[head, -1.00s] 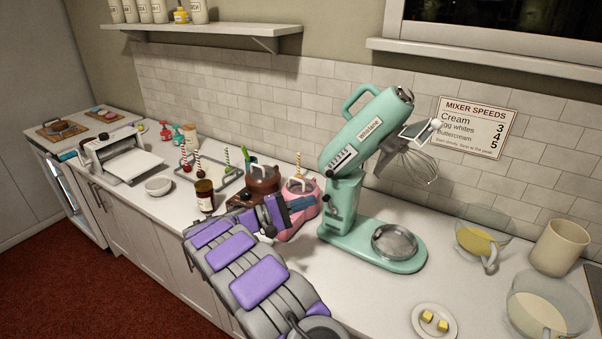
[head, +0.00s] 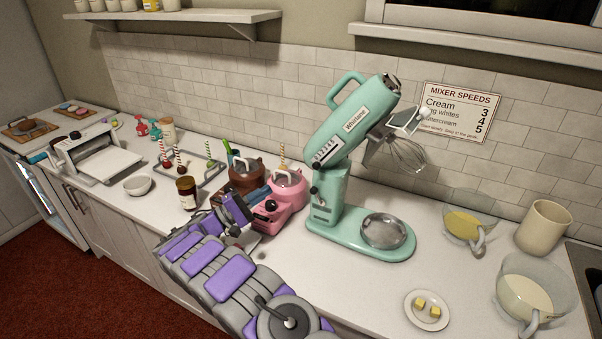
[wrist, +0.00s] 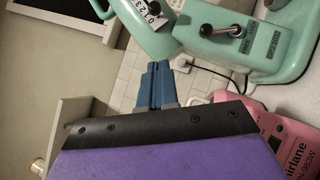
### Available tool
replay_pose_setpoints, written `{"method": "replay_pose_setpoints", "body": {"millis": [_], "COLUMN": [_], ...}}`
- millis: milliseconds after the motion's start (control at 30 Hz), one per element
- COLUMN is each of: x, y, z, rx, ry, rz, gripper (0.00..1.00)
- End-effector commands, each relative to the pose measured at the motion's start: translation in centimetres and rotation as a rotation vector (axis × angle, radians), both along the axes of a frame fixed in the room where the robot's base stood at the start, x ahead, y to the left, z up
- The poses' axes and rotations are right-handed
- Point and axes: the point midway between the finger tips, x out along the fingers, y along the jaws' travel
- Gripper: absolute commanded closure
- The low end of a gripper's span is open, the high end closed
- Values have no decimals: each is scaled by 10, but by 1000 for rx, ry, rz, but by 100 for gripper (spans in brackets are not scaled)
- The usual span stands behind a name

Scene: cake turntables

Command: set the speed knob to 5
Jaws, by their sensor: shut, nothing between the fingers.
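The mint green stand mixer (head: 350,120) stands on the counter with its head tilted up. Its numbered speed strip (head: 327,149) is on the side of the head, and a black knob (head: 317,166) sits at its lower end. In the wrist view the strip (wrist: 150,17) is rotated and partly cut off, with low numbers readable; the knob's setting cannot be told. A black-tipped lever (wrist: 217,31) is on the mixer's stand. My gripper (head: 260,194), with blue fingers, is shut and empty, left of the mixer and apart from it. It also shows in the wrist view (wrist: 157,66).
A pink appliance (head: 288,190) and a brown one (head: 246,176) stand close by my gripper. A wall sign (head: 458,112) lists cream 3, egg whites 4, buttercream 5. A butter plate (head: 428,310) and glass bowls are to the right. Clear counter lies in front of the mixer.

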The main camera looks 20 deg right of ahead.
Motion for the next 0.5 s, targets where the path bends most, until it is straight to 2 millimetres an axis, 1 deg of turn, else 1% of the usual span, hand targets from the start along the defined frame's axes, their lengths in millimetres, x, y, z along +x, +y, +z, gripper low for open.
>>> {"method": "replay_pose_setpoints", "body": {"millis": [500], "x": [1], "y": [-31], "z": [11], "rx": [-1], "ry": [0], "rz": [-3], "gripper": [100]}}
